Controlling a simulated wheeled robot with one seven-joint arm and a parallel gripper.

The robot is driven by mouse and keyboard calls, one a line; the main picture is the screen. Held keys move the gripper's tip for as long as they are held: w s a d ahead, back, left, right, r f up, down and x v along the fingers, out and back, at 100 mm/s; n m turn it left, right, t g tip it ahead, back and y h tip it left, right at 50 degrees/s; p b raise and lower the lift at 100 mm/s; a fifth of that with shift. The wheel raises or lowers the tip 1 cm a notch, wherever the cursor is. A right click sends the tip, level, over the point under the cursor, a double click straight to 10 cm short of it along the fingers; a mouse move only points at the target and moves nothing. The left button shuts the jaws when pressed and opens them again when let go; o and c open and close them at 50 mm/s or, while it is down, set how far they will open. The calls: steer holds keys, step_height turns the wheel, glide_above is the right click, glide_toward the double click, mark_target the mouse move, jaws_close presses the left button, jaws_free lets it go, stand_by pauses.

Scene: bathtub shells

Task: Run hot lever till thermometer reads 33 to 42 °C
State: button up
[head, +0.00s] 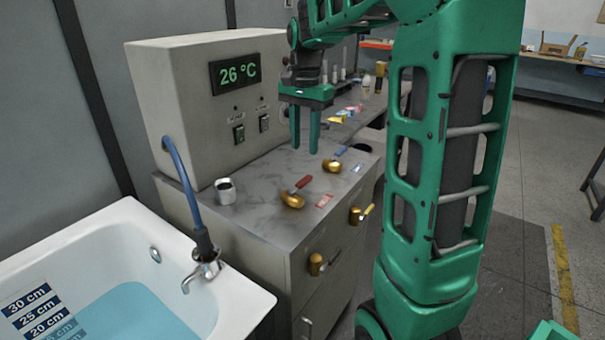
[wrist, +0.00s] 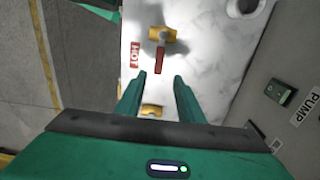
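The thermometer display (head: 236,71) on the beige box reads 26 °C. The hot lever (head: 297,189) has a red handle on a brass valve on the grey counter. In the wrist view its red handle (wrist: 159,61) points toward my fingertips, beside a red HOT label (wrist: 135,54). My gripper (head: 305,148) points down above the counter, behind the hot lever in the head view. Its fingers are apart and empty in the wrist view (wrist: 159,80). The red handle lies just beyond the fingertips in that picture, apparently not touched.
A blue-handled lever (head: 334,163) stands behind the hot one. Brass front valves (head: 359,214) stick out from the cabinet. A metal cup (head: 225,191) stands on the counter. The bathtub (head: 252,290) holds blue water (head: 135,312) under a spout (head: 204,272). A switch box carries a PUMP label (wrist: 309,106).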

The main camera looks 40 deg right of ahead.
mark_target(305, 179)
step_height(305, 179, down, 10)
steer(key=shift+r, duration=0.1)
stand_by(0.4)
jaws_close()
